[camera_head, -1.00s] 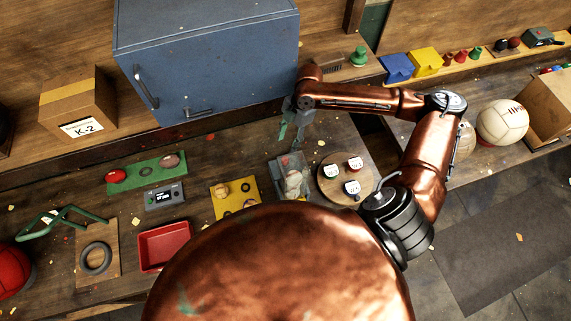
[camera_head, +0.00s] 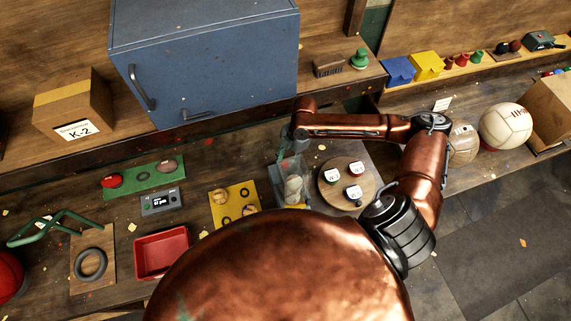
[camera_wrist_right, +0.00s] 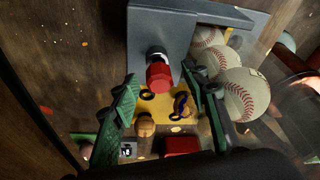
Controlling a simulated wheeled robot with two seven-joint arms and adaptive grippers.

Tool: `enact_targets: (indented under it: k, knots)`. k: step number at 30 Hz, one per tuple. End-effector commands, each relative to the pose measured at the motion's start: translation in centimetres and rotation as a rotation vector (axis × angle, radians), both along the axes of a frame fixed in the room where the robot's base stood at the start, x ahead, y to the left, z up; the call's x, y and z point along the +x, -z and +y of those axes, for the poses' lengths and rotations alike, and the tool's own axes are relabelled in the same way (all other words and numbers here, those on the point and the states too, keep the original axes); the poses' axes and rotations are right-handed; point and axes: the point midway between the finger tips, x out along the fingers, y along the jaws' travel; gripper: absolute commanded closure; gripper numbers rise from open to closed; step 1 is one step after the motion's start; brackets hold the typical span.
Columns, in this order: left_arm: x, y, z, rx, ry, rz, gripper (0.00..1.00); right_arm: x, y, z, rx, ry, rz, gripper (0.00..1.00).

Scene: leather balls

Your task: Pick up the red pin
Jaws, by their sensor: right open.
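The red pin (camera_wrist_right: 158,76) shows in the right wrist view as a red hexagonal head on a short metal shaft, sticking out of a grey block (camera_wrist_right: 158,28). My right gripper (camera_wrist_right: 163,84) is open, with one green finger on each side of the pin head; I cannot tell whether either touches it. In the head view my right gripper (camera_head: 288,148) is at the clear-sided ball holder (camera_head: 291,184), and the pin cannot be made out there. Several white baseballs (camera_wrist_right: 240,94) with red stitching sit beside the right finger. My left gripper is not in view.
A yellow board (camera_head: 233,190) with balls and rings lies left of the holder. A round wooden board (camera_head: 330,197) with small lidded pots stands close on its right. A blue cabinet (camera_head: 205,65) rises behind. A red tray (camera_head: 161,250) is at the front left.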

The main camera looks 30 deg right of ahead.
Motion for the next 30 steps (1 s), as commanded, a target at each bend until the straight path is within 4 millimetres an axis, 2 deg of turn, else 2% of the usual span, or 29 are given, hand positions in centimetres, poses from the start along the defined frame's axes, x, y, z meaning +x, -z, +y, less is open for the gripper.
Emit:
enact_targets:
  k: [3,10,27,30]
  knots:
    - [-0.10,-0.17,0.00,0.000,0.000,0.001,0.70,-0.12,0.86,0.24,0.000,-0.001,0.002,0.58]
    - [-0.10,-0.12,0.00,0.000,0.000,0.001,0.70,-0.10,1.00,0.25,-0.001,-0.001,0.000,0.58]
    - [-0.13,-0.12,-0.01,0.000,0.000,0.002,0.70,-0.08,0.93,0.26,-0.001,-0.001,0.000,0.97]
    - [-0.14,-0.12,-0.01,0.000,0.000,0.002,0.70,-0.08,0.92,0.26,-0.001,-0.001,0.000,1.00]
